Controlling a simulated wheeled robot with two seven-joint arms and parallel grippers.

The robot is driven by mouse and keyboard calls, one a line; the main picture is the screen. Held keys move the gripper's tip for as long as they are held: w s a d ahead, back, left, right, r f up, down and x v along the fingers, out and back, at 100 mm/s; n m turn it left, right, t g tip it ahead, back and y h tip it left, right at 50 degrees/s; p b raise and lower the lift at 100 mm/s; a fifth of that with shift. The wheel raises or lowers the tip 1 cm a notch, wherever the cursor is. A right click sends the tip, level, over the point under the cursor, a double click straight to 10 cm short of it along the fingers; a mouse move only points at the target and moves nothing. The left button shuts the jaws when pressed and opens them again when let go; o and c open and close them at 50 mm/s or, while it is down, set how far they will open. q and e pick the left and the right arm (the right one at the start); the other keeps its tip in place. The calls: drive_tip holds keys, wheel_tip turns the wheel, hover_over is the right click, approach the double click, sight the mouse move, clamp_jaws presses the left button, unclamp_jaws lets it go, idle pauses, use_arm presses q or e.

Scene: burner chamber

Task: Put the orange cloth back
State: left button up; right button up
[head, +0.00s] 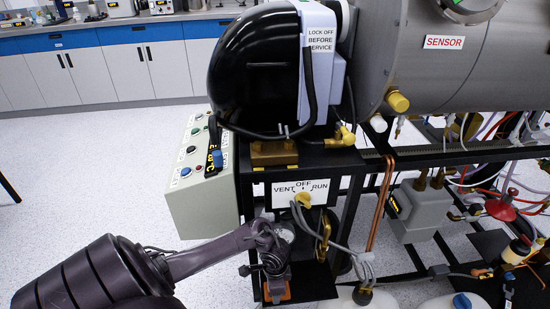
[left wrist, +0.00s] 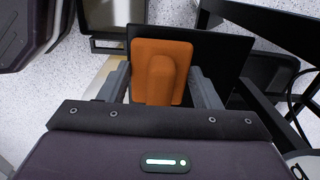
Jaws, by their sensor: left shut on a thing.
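The orange cloth (left wrist: 160,68) shows in the left wrist view as a flat orange pad with a raised ridge in the middle. My left gripper (left wrist: 161,85) has one grey finger on each side of it and is shut on it. In the head view the left gripper (head: 274,272) points down beside the machine's frame, and a piece of the orange cloth (head: 280,291) shows under it. A black plate (left wrist: 228,52) lies under the cloth; I cannot tell whether they touch. My right gripper is in neither view.
The machine's black frame (head: 358,212) rises close to the left gripper, with the VENT/RUN valve panel (head: 284,188) above. Grey cables and copper pipes hang to the right. A control box (head: 200,190) stands at left. White containers (head: 455,301) are on the floor at lower right.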

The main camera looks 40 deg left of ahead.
use_arm(q)
drive_tip(key=shift+f, duration=0.25)
drive_tip(key=shift+f, duration=0.15)
drive_tip(key=o, duration=0.9)
